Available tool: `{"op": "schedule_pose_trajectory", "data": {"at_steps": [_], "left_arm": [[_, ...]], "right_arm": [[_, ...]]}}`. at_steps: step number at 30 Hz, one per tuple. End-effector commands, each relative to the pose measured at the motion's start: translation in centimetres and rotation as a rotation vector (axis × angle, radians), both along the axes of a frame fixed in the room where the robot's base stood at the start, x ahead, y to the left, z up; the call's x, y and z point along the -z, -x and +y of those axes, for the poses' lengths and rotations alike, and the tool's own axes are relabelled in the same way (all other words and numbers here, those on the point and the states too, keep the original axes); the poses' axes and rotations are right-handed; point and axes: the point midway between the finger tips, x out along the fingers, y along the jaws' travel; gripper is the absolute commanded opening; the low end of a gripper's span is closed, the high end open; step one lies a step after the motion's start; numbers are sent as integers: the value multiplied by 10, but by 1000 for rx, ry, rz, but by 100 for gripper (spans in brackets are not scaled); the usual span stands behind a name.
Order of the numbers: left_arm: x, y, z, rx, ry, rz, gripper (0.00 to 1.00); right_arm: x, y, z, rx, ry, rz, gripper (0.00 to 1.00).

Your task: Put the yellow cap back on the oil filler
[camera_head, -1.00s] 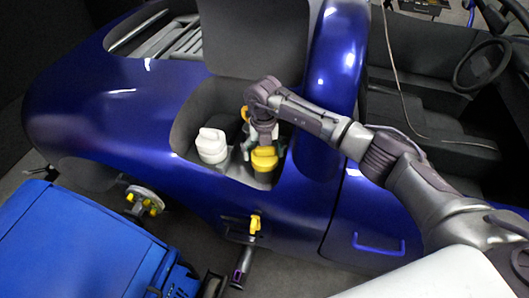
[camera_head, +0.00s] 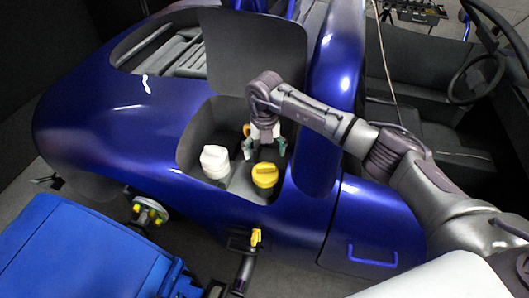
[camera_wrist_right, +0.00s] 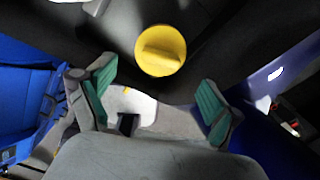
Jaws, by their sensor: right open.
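The yellow cap (camera_head: 265,175), round with a raised grip bar, sits in the open bay of the blue car, right of a white cap. It is upright; what lies under it is hidden, so I cannot tell how it is seated. In the right wrist view the yellow cap (camera_wrist_right: 160,50) lies beyond the fingertips, clear of both fingers. My right gripper (camera_head: 264,147) is just behind the cap, open. In the wrist view its green-padded fingers (camera_wrist_right: 156,92) are spread, with nothing gripped.
The white cap (camera_head: 214,161) stands close left of the yellow one. The raised lid (camera_head: 255,50) stands behind the bay. A blue cabinet (camera_head: 80,250) is at lower left.

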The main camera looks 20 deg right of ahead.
Motion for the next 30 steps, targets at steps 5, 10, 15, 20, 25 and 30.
{"op": "schedule_pose_trajectory", "data": {"at_steps": [5,10,15,20,25,30], "left_arm": [[-13,0,0,0,0,0,0],[-14,1,0,0,0,1,0],[-13,1,0,0,0,1,0],[-13,1,0,0,0,1,0],[-13,1,0,0,0,1,0],[-13,1,1,0,0,2,0]], "right_arm": [[-17,0,-1,1,1,0,91],[-19,0,-1,1,1,1,91],[-19,0,0,1,0,0,91],[-19,0,0,1,0,0,91],[-16,2,6,-8,-21,-1,91],[-3,18,71,-86,-264,-29,91]]}}
